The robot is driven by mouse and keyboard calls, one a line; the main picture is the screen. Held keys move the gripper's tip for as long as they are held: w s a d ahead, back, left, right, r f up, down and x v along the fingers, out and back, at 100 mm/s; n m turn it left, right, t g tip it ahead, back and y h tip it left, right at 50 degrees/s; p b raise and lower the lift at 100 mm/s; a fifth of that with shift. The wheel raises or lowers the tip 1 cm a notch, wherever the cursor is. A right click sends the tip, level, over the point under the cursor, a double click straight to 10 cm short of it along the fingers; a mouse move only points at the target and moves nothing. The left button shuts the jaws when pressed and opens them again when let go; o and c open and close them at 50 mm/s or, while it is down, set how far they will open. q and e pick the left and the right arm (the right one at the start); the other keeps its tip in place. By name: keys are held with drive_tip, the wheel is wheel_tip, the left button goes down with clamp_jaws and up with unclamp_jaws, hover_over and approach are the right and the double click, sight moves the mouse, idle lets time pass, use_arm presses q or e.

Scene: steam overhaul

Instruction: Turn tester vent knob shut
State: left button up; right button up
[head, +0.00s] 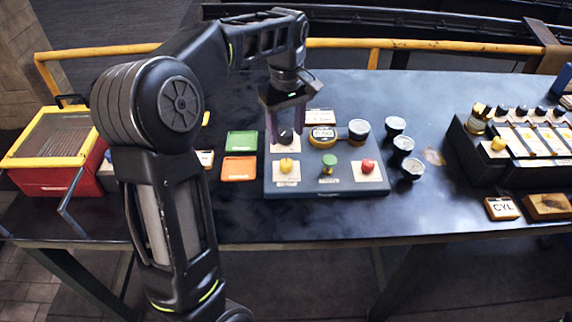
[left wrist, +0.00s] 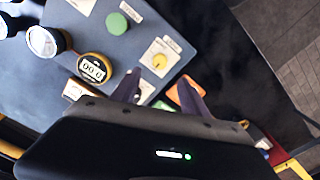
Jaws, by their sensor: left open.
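The tester (head: 335,183) is a dark grey panel on the table. Its face carries a black knob (head: 285,138) at the back left, a yellow knob (head: 286,165), a green knob (head: 328,168) and a red knob (head: 367,166). The labels are too small to read, so I cannot tell which is the vent knob. My left gripper (head: 286,124) points down, open, over the black knob's corner. In the left wrist view its fingers (left wrist: 160,80) straddle a pale plate; the yellow knob (left wrist: 159,61) lies just beyond them. The black knob is not clear there. My right gripper is not in view.
A yellow-rimmed counter (head: 322,136) and several dark round gauges (head: 395,125) stand at the panel's back and right. Green (head: 242,141) and orange (head: 239,168) cards lie left of it. A red box (head: 60,178) is far left; a valve rack (head: 515,140) is right.

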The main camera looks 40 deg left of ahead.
sight(286, 162)
use_arm(q)
wheel_tip(286, 162, down, 3)
drive_tip(key=shift+w+a+r+b, duration=0.1)
drive_tip(key=shift+r+b, duration=0.05)
drive_tip(key=shift+b, duration=0.6)
drive_tip(key=shift+r, duration=0.1)
drive_tip(key=shift+f+p, duration=0.4)
drive_tip(key=shift+f, duration=3.5)
drive_tip(key=shift+c, duration=0.2)
clamp_jaws()
